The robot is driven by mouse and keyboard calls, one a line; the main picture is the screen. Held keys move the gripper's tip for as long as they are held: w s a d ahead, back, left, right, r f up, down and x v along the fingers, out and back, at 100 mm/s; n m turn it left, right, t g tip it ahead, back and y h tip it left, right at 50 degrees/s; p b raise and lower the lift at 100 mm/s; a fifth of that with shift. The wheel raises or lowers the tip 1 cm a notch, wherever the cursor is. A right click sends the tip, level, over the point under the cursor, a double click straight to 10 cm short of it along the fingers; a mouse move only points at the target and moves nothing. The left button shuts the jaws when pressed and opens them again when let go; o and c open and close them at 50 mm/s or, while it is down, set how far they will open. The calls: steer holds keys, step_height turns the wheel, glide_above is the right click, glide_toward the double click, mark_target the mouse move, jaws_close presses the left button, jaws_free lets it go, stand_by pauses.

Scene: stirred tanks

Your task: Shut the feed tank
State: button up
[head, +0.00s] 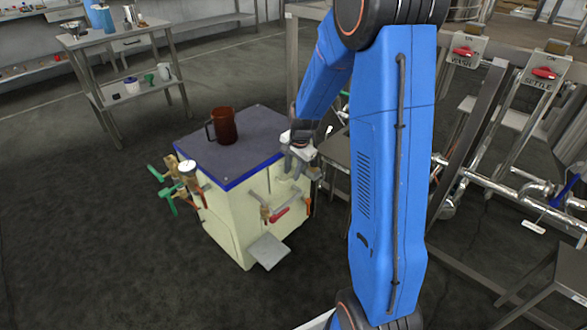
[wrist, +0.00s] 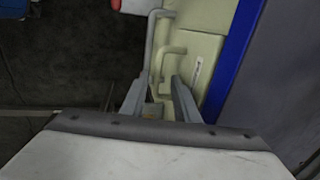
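A cream tank (head: 228,222) with a dark grey top (head: 262,128) and a blue edge stands on the floor, left of my arm in the head view; no readable name confirms it as the feed tank. In the wrist view its cream side (wrist: 195,25) carries a cream handle (wrist: 180,50) and a small label (wrist: 203,73), too small to read. A grey bent bar (wrist: 149,45) runs beside the handle towards my fingers. My gripper (wrist: 158,98) is at this side, fingers apart. The bar's lower end is hidden, and I cannot tell whether the fingers touch it.
A brown jug (head: 224,126) stands on the tank top. A red-handled valve (head: 280,214), green-handled valves (head: 160,175) and a grey plate (head: 268,250) stick out from the tank. Pipework with red WASH (head: 464,51) and SETTLE (head: 544,72) handles stands right.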

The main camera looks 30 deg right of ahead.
steer(key=s+d+r, duration=0.1)
steer(key=s+r, duration=0.2)
steer(key=r, duration=1.4)
steer(key=shift+s+d, duration=0.1)
steer(key=s+a+r+n+t, duration=0.1)
steer(key=s+a+r+n, duration=0.25)
steer(key=s, duration=0.45)
steer(key=s+a+r+n, duration=0.3)
steer(key=s+n, duration=0.1)
steer(key=s, duration=0.3)
steer(key=s+a+f+n+t, duration=0.1)
steer(key=s+n, duration=0.5)
steer(key=s, duration=1)
steer(key=shift+a+t+h, duration=0.4)
steer(key=shift+a, duration=0.45)
steer(key=shift+a+n, duration=0.15)
steer(key=shift+n, duration=0.2)
